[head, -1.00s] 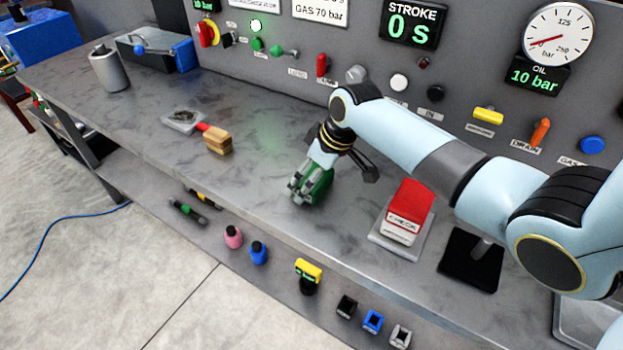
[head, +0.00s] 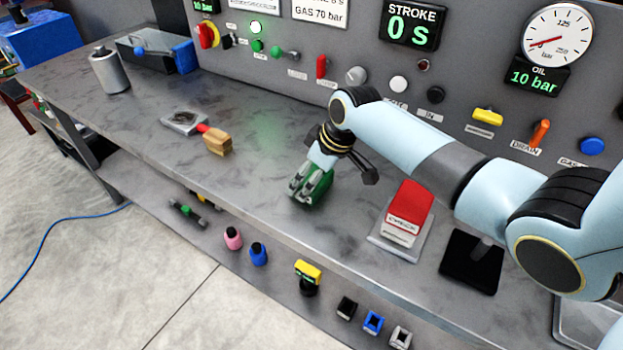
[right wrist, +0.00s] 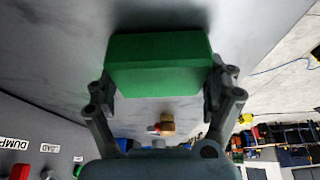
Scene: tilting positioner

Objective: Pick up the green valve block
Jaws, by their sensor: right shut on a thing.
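The green valve block (head: 318,190) is at my right gripper (head: 308,184), over the grey bench top near its front edge in the head view. In the right wrist view the block (right wrist: 160,64) fills the space between the two fingers of the right gripper (right wrist: 160,88), which is shut on it, one finger at each side. The fingers hide part of the block in the head view. I cannot tell whether the block touches the bench. My left gripper is not in view.
A control panel (head: 300,45) closes the back. Bottles stand on the lower shelf.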

